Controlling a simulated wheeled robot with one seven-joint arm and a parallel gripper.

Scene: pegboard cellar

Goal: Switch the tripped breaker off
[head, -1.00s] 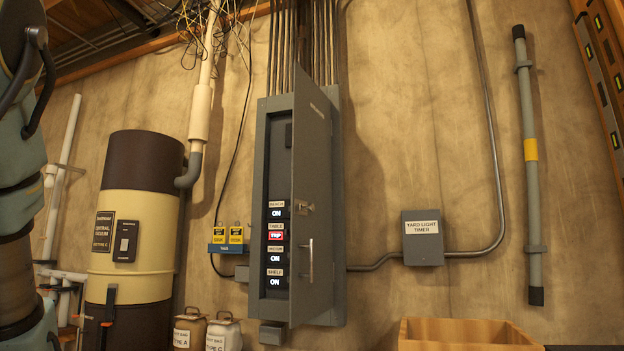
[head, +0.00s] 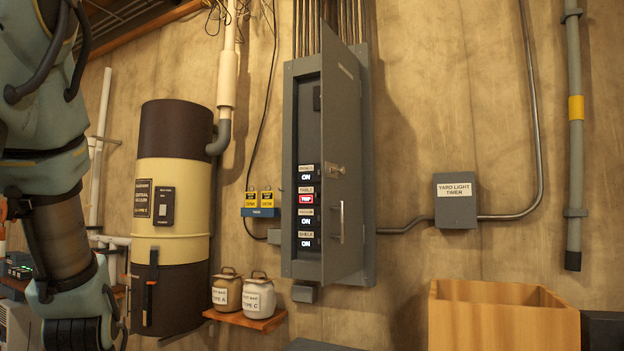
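The grey breaker panel (head: 301,262) is on the wall at the middle of the head view. Its door (head: 343,180) stands partly open, swung toward me, with a latch and a pale handle on it. Inside is a column of labelled breakers. The tripped breaker (head: 306,199) shows a red TRIP window under a label that seems to read TABLE. One breaker (head: 307,178) above it and two below it show ON in white. The door hides the right part of the inside. My arm is at the left edge; my gripper is not in view.
A yellow and brown central vacuum canister (head: 172,220) stands left of the panel. Two jars (head: 259,297) sit on a small wooden shelf. A yard light timer box (head: 455,203) is on the wall at right. A wooden box (head: 500,318) stands at lower right.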

